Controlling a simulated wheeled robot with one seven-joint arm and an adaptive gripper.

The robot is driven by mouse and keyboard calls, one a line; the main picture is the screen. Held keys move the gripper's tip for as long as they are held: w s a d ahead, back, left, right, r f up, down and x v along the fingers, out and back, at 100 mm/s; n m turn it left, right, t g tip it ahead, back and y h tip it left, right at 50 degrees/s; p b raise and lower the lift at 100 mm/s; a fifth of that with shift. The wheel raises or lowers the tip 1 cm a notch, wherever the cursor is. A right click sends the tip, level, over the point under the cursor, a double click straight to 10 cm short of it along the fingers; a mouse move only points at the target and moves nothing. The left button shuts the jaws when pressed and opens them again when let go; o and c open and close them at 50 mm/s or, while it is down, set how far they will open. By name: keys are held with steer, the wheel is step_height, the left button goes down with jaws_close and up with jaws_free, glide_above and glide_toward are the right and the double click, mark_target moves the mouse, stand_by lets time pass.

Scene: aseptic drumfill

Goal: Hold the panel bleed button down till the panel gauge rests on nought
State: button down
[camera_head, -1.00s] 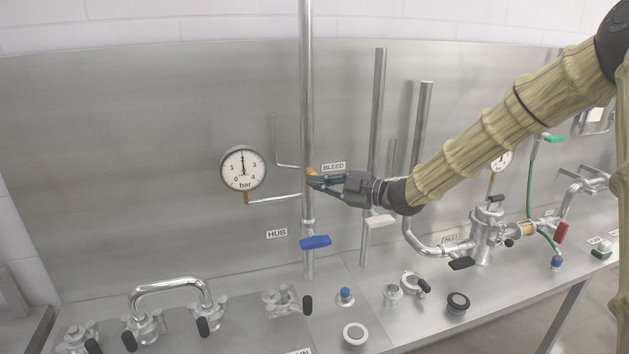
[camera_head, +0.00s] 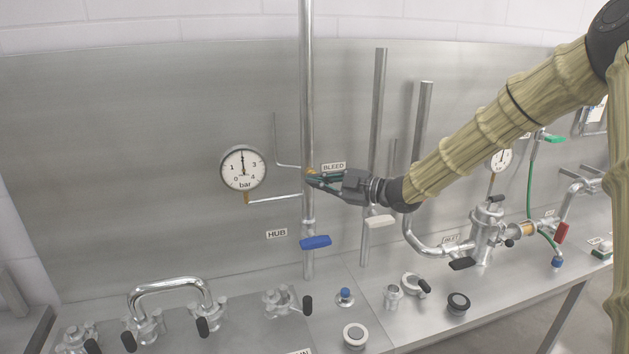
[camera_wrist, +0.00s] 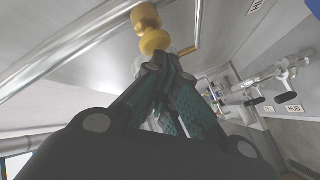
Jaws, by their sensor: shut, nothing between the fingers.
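The panel gauge (camera_head: 243,168) is a round white dial marked 0 to 4 bar, on the steel panel left of the vertical pipe. Its needle points almost straight up, around 2. The brass bleed button (camera_head: 311,172) sits on the vertical pipe beside the BLEED label (camera_head: 333,167); it is partly hidden in the head view. It shows in the wrist view as a brass knob (camera_wrist: 154,41). My gripper (camera_head: 312,181) is shut and empty, its fingertips at the button. In the wrist view the tips lie just below the brass; I cannot tell whether they touch or press it.
A blue-handled valve (camera_head: 315,242) labelled HUB is on the same pipe below. A white-handled valve (camera_head: 379,221) is on the pipe to the right. A thin tube (camera_head: 275,201) links the gauge to the pipe. Several fittings stand on the bench below.

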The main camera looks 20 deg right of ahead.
steer(key=shift+w, duration=0.45)
stand_by(1.5)
steer(key=shift+s, duration=0.2)
stand_by(1.5)
steer(key=shift+s, duration=0.8)
steer(key=shift+b, duration=0.3)
steer(key=shift+s+d, duration=0.1)
steer(key=shift+s, duration=2.4)
steer(key=shift+f, duration=0.1)
